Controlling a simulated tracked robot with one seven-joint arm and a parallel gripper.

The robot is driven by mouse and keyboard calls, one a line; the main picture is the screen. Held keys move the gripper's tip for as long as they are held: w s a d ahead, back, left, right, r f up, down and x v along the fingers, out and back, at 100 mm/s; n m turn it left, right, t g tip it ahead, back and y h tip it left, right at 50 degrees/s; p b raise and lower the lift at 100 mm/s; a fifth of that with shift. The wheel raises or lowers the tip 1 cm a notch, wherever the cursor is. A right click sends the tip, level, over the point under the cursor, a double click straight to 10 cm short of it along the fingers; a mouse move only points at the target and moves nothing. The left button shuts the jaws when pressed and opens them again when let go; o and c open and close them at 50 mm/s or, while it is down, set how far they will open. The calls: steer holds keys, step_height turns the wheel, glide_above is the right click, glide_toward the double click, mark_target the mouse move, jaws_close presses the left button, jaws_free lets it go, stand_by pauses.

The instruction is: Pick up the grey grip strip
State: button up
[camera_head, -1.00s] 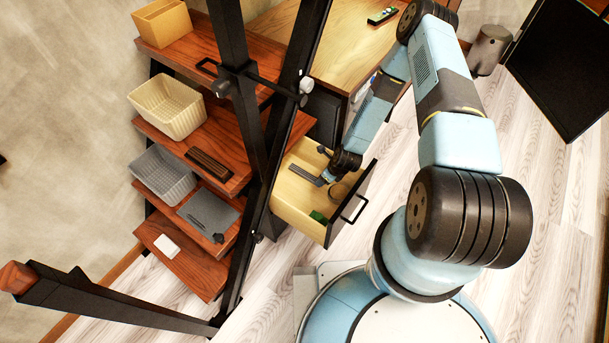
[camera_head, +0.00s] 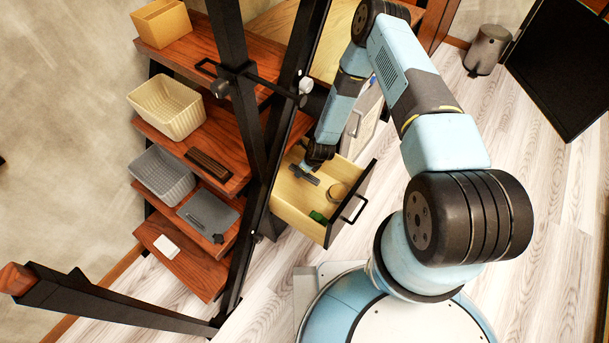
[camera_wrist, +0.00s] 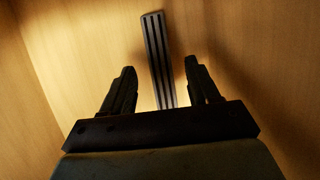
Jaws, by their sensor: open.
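The grey grip strip (camera_wrist: 157,55) is a flat, narrow bar with dark lengthwise lines. It lies on the floor of the open wooden drawer (camera_head: 291,210). In the wrist view it runs away from me between the fingers, and its near end is hidden behind my gripper. In the head view the grip strip (camera_head: 304,175) shows just below my gripper's end. My gripper (camera_wrist: 158,72) is open, with one finger on each side of the strip and bare drawer floor showing between them. I cannot tell how high the fingers are above it.
A round tan item (camera_head: 338,191) and a green item (camera_head: 318,216) lie in the same drawer. The drawer's dark front (camera_head: 350,205) and walls surround my gripper. A stepped wooden shelf with baskets (camera_head: 166,108) and dark posts stands to the left. A grey bin (camera_head: 487,50) stands back right.

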steer(key=shift+x, duration=1.25)
jaws_close()
steer(key=shift+s+r, duration=0.1)
steer(key=shift+s, duration=0.05)
